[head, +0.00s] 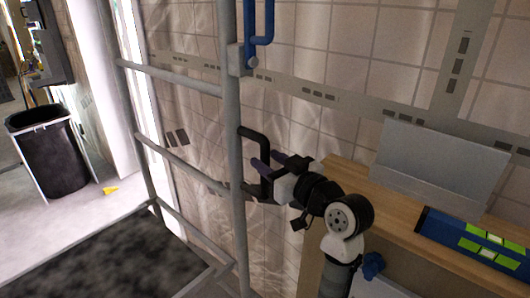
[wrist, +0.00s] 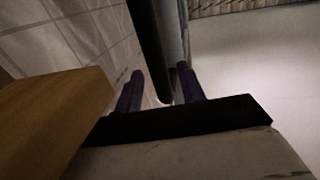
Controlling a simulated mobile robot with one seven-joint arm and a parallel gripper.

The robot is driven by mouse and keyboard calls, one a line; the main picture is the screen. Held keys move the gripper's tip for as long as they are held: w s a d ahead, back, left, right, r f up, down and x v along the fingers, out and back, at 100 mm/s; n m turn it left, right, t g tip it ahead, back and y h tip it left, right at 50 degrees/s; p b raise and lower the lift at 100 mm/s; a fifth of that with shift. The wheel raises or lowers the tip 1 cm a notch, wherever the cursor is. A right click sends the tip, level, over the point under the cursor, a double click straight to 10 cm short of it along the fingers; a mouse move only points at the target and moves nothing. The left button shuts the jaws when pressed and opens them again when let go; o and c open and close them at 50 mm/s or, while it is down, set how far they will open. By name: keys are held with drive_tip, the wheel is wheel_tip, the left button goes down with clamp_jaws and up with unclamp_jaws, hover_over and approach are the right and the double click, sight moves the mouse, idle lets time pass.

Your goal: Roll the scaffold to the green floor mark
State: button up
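The scaffold is a grey metal frame with an upright post (head: 232,130), rungs and a dark speckled platform (head: 110,262) at lower left. A black D-shaped handle (head: 250,131) is fixed to the post. My gripper (head: 269,162) is at this handle, its two purple fingers apart. In the wrist view, the black handle bar (wrist: 150,45) runs down between the fingers of my gripper (wrist: 160,88), with a gap visible beside it. Firm contact does not show. No green floor mark is visible in either view.
A wooden counter (head: 362,190) with a grey panel (head: 440,165) and a blue-green box (head: 478,243) stands right. A black bin (head: 52,152) and small yellow object (head: 110,190) are on the left floor. A tiled wall is behind.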

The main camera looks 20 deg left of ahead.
drive_tip(key=shift+x, duration=1.05)
clamp_jaws()
